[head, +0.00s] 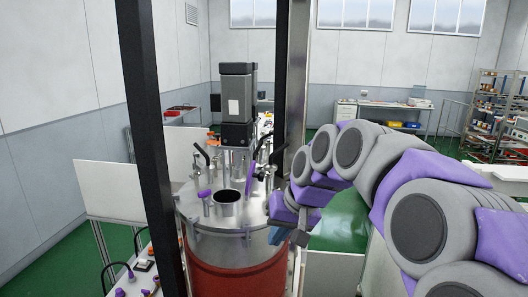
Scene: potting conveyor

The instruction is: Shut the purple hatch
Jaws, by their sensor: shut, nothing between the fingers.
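A round steel vessel lid (200,218) tops a red-brown drum (238,277). A short steel neck (227,210) stands on the lid, and its dark mouth is open. The purple hatch (251,171) seems to be the thin purple disc standing up, nearly edge-on, behind and right of the neck, so it is open. Its hinge is too small to make out. My gripper (283,236) is at the right rim of the lid, right of the neck and lower in the picture than the hatch. Its fingers are together and empty, apart from the hatch.
A grey motor block (237,95) rises behind the neck. Dark uprights (150,130) stand left and right of the vessel. Small purple-capped fittings (204,195) and black-handled levers (201,153) crowd the lid. Benches (385,105) and shelves (495,110) are far behind.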

